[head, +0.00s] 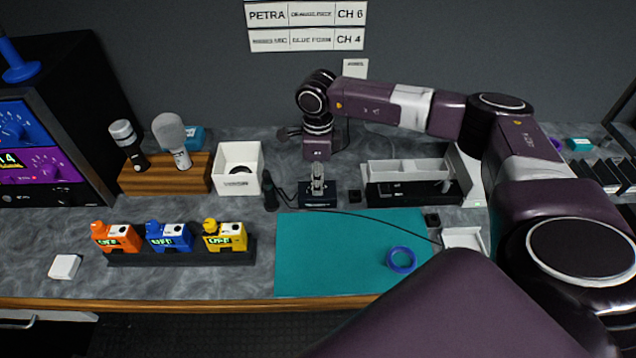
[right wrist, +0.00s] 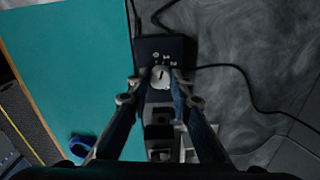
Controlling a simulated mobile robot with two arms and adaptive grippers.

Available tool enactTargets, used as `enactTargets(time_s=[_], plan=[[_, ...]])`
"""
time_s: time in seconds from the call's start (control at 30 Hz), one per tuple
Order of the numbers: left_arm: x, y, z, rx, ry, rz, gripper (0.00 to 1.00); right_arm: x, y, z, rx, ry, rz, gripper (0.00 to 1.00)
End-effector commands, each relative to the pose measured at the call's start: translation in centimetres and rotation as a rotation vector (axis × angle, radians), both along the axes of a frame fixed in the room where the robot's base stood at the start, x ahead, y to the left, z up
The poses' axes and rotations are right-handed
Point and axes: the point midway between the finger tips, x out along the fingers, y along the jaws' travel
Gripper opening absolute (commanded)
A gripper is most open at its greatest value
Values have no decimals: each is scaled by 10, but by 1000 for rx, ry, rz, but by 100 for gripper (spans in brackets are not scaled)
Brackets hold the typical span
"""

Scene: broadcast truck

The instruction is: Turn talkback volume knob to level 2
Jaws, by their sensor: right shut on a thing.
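The talkback box (head: 318,203) is a small dark box on the grey counter, behind the teal mat. It also shows in the right wrist view (right wrist: 179,45), with small white marks that seem to read 0, 1 and 2 around its pale round knob (right wrist: 160,74). A dark pointer line shows on the knob, roughly toward the marks; I cannot tell which one exactly. My right gripper (head: 318,184) points straight down over the box. In the right wrist view its fingertips (right wrist: 161,80) are shut on the knob, one on each side. My left gripper is not in view.
A teal mat (head: 330,255) with a blue ring (head: 401,260) lies in front. A white box (head: 238,168) and microphones on a wooden stand (head: 165,178) are to the left. A grey tray (head: 405,171) stands close on the right. Dark cables run beside the talkback box.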

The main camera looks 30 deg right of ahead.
Motion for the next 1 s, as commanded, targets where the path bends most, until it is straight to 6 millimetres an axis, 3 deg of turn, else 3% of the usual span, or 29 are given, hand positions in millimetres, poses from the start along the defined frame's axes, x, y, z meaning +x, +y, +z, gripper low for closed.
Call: enactTargets(time_s=[0.6, 1.0], plan=[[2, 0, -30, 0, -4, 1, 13, 1, 0, -1, 1, -4, -547, 0], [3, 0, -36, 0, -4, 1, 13, 1, 0, 1, 0, -4, -723, 0]])
